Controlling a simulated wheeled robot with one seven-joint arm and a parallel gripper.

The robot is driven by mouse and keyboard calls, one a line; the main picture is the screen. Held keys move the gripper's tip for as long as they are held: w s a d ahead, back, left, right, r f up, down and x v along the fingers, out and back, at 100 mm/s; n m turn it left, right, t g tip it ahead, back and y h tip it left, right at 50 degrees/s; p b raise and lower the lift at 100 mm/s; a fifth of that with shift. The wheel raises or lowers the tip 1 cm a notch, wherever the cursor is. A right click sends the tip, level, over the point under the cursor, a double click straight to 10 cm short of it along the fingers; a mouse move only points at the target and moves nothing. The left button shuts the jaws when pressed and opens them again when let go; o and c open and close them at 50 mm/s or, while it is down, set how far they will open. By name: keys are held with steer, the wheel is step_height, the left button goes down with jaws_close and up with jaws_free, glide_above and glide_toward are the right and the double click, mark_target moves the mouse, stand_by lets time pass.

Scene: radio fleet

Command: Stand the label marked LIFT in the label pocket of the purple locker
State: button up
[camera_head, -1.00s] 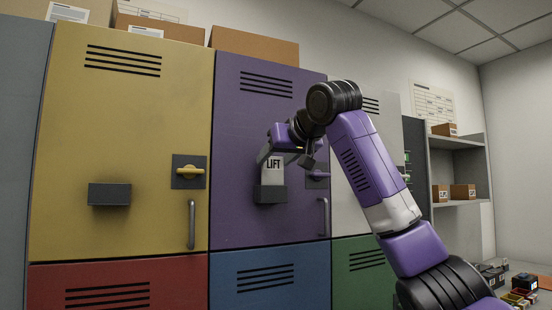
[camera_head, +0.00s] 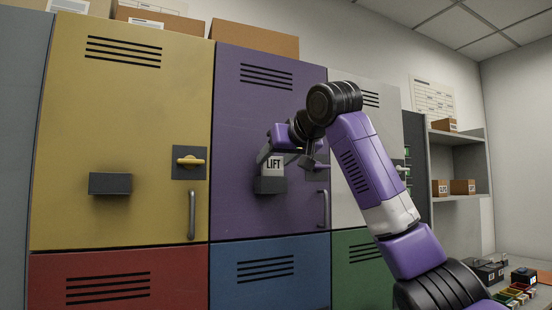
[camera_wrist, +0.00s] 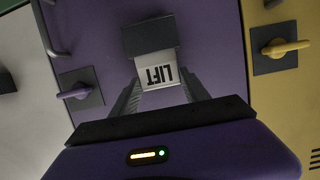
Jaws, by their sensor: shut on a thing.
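The white label marked LIFT (camera_head: 273,167) stands upright at the dark grey label pocket (camera_head: 270,185) on the purple locker (camera_head: 240,120). Its lower edge is hidden by the pocket's front, so it appears to be partly inside. In the wrist view the label (camera_wrist: 160,74) reads upside down and meets the pocket (camera_wrist: 147,36). My gripper (camera_wrist: 162,88) is shut on the label, with one finger at each side edge. In the head view my gripper (camera_head: 284,158) is in front of the purple door. How deep the label sits cannot be told.
The purple locker's latch knob (camera_wrist: 75,92) and pull handle (camera_head: 323,208) are close beside my gripper. The yellow locker (camera_head: 120,130) with its own empty-looking pocket (camera_head: 110,183) is to the left. Cardboard boxes (camera_head: 255,38) lie on top. Blue (camera_head: 270,285) and green lockers are below.

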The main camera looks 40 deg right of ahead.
steer(key=shift+f, duration=0.15)
steer(key=o, duration=1.4)
steer(key=shift+s, duration=0.1)
steer(key=b+v, duration=0.2)
steer(key=v, duration=0.5)
steer(key=shift+s+a, duration=0.15)
steer(key=shift+s, duration=0.15)
steer(key=shift+s, duration=0.1)
